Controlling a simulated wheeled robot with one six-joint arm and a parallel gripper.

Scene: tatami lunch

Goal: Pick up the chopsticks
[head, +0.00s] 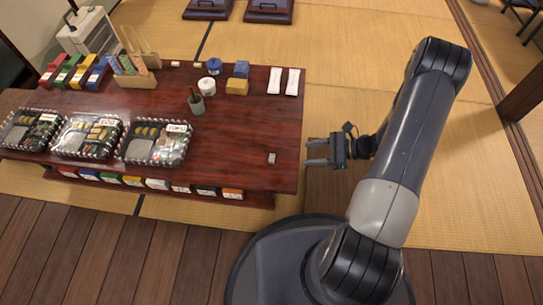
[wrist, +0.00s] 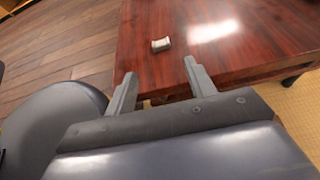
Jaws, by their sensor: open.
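My gripper (head: 309,152) is open and empty just off the right edge of the dark red table (head: 235,135), its fingers pointing left towards it. The wrist view shows its two fingers (wrist: 160,68) apart at the table edge, nothing between them. I cannot clearly make out the chopsticks. Thin upright sticks (head: 140,45) stand in a wooden holder (head: 138,79) at the back left. Two slim white packets (head: 283,82) lie at the back right; their contents are hidden. A small pale block (head: 271,158) lies near the right edge and also shows in the wrist view (wrist: 161,44).
Several lidded lunch trays (head: 87,137) line the table's front left. A grey-green cup (head: 196,104) with a stick in it, a white jar (head: 207,86) and small blue and yellow boxes (head: 237,87) stand around the middle. The right front tabletop is mostly clear.

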